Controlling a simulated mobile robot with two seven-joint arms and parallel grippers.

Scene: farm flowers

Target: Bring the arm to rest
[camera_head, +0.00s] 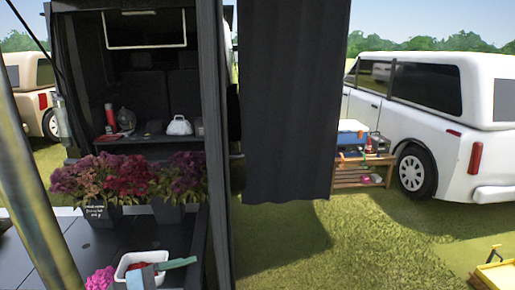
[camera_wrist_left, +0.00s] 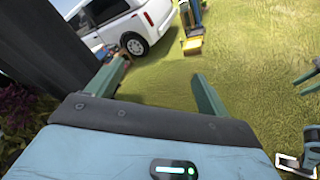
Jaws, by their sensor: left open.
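My left gripper (camera_head: 188,263) shows at the bottom of the head view, its light-blue body partly cut off by the lower edge and a teal finger pointing right. It is beside a white container (camera_head: 128,262) with something red in it. In the left wrist view my left gripper (camera_wrist_left: 160,86) has its two teal fingers wide apart with only grass between them. It is open and empty. At the right edge of that view are teal and blue parts that look like my right gripper (camera_wrist_left: 309,84), cut off; its jaw state cannot be told.
Potted purple and red flowers (camera_head: 130,182) stand on the dark table (camera_head: 125,235). A dark curtain (camera_head: 290,100) hangs right of it. A white van (camera_head: 440,120), a wooden bench (camera_head: 357,172) and a yellow tray (camera_head: 495,277) stand beyond, on open grass (camera_head: 370,245).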

